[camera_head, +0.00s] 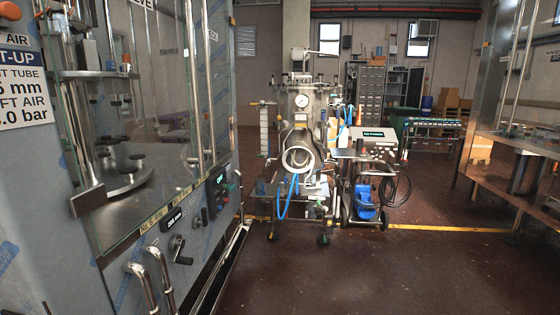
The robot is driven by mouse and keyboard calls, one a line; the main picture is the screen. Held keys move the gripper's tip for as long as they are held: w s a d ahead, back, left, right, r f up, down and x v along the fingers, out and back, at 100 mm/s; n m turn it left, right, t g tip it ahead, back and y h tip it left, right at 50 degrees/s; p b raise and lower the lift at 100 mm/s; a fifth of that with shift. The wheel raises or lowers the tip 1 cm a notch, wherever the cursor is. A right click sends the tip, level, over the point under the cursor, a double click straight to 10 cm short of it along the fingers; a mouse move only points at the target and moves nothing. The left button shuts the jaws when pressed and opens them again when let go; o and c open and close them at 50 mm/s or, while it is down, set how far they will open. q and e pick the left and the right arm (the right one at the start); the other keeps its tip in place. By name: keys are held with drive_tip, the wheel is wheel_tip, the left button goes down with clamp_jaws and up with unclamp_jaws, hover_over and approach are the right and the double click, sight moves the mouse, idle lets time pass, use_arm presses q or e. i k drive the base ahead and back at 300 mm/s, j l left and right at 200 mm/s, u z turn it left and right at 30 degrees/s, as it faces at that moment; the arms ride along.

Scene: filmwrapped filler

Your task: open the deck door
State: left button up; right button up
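A filler machine with film-wrapped metal panels (60,262) fills the left side. Glass panels (170,100) close off its deck (125,180), where round dark-knobbed parts stand. I take one of these glass panels to be the deck door, but cannot tell which. Upright chrome bars (193,75) run along the glass. Two bent chrome handles (142,287) stick out low on the front. The glass looks shut, though its edges are hard to make out. Neither of my grippers is in view.
A small control panel (220,195) and a black crank (179,250) project from the machine's front. A wheeled steel vessel (302,120) and a cart with a blue container (365,200) stand ahead. Another glazed machine (520,140) is at right. The dark red floor (390,275) is clear in front.

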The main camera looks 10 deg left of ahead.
sight(218, 33)
drive_tip(key=i+u, duration=0.2)
drive_tip(key=i, duration=0.35)
drive_tip(key=i+l+u, duration=0.2)
drive_tip(key=i, duration=0.35)
drive_tip(key=i+l+u, duration=0.2)
drive_tip(key=i, duration=0.3)
drive_tip(key=i+l+u, duration=0.2)
drive_tip(key=i+l, duration=0.2)
drive_tip(key=i, duration=0.15)
